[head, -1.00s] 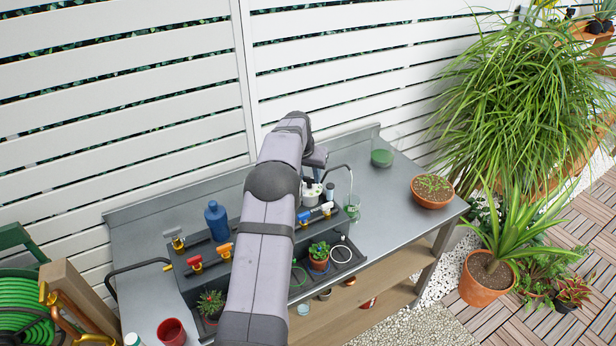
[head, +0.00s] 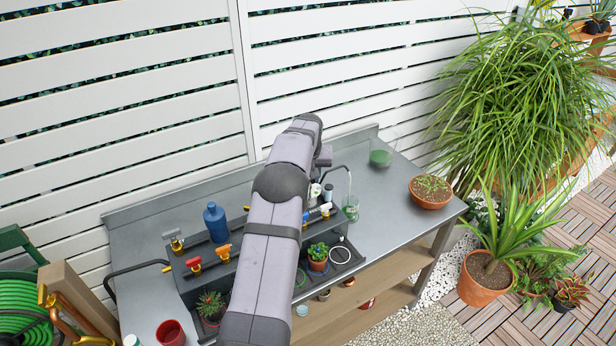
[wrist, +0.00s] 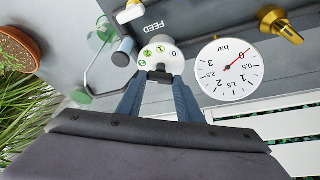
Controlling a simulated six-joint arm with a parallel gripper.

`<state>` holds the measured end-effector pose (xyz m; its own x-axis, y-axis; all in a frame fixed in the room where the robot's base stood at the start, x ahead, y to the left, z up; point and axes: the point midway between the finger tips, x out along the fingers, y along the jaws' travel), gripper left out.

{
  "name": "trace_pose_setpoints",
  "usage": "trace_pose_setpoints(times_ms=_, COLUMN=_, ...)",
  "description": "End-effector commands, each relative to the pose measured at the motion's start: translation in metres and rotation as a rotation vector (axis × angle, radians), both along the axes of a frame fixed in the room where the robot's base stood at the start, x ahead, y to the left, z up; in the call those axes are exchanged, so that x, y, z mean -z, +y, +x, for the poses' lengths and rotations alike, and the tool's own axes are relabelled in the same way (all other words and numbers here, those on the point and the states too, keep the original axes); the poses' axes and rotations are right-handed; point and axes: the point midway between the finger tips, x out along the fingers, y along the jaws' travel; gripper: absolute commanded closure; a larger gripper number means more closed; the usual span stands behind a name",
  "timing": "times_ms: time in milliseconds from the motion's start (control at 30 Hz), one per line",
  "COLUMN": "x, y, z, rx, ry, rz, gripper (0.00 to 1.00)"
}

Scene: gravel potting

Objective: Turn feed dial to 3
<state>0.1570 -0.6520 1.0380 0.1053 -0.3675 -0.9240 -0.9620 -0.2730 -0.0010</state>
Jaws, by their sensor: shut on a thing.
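The feed dial (wrist: 160,55) is a white round knob with green numbers, beside the word FEED on the dark panel in the wrist view. Its numbers look upside down there, and I cannot tell which one is set. My gripper (wrist: 160,80) is shut on the dial, its two blue-grey fingers at the dial's near side. In the head view the white dial (head: 315,190) is mostly hidden behind my arm.
A pressure gauge (wrist: 229,68) sits right of the dial, its needle near 0. A brass fitting (wrist: 281,26) is beyond it. A blue bottle (head: 215,222) stands on the bench.

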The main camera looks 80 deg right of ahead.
Motion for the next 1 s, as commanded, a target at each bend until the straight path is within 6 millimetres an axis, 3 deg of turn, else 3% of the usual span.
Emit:
trace_pose_setpoints(times_ms=33, x=-0.001, y=0.0, z=0.0, rx=-0.002, ry=0.001, rz=-0.002, gripper=0.65)
trace_pose_setpoints(times_ms=100, x=-0.001, y=0.0, z=0.0, rx=-0.002, ry=0.001, rz=-0.002, gripper=0.48)
trace_pose_setpoints(times_ms=567, x=-0.006, y=0.002, z=-0.001, rx=-0.001, ry=0.001, rz=-0.002, gripper=0.48)
trace_pose_setpoints(times_ms=1000, x=-0.054, y=0.021, z=-0.006, rx=-0.001, ry=0.001, rz=-0.005, gripper=0.48)
